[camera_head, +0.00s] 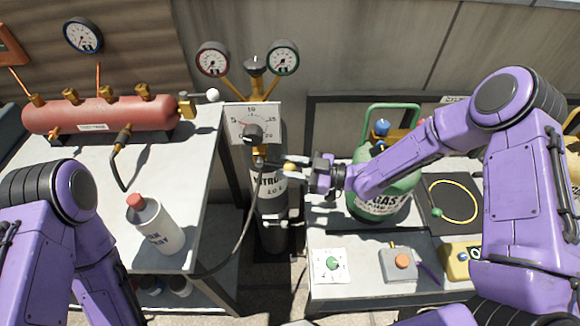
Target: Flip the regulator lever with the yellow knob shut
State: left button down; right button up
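The yellow knob (289,166) is at the end of a short lever on the regulator (252,128), which tops the dark nitrogen cylinder (270,200) at the centre. The lever sticks out to the right, roughly level. My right gripper (301,174) reaches in from the right, with its fingertips right beside the knob. I cannot tell whether they touch it. The fingers are small and partly overlapped here, so their opening is unclear. My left arm is at the lower left, and its gripper is out of view.
A green gas tank (380,190) stands behind my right forearm. Button boxes (398,262) line the right bench. A black hose hangs by the cylinder.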

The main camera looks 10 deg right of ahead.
jog(key=shift+d+r+n+g+h+p, duration=0.15)
jog(key=shift+r+n+g+h+p, duration=0.25)
jog(key=shift+r+h+p, duration=1.9)
grip_shut()
jog(key=shift+f+y+p, duration=0.7)
jog(key=shift+f+p, duration=0.25)
jog(key=shift+f, duration=0.2)
jog(key=o, duration=1)
grip_release()
jog(key=shift+o, duration=0.2)
jog(key=shift+d, duration=0.1)
jog(key=b+v, duration=0.1)
jog(key=v, duration=0.9)
jog(key=shift+d+r, duration=0.2)
jog(key=shift+r, duration=0.05)
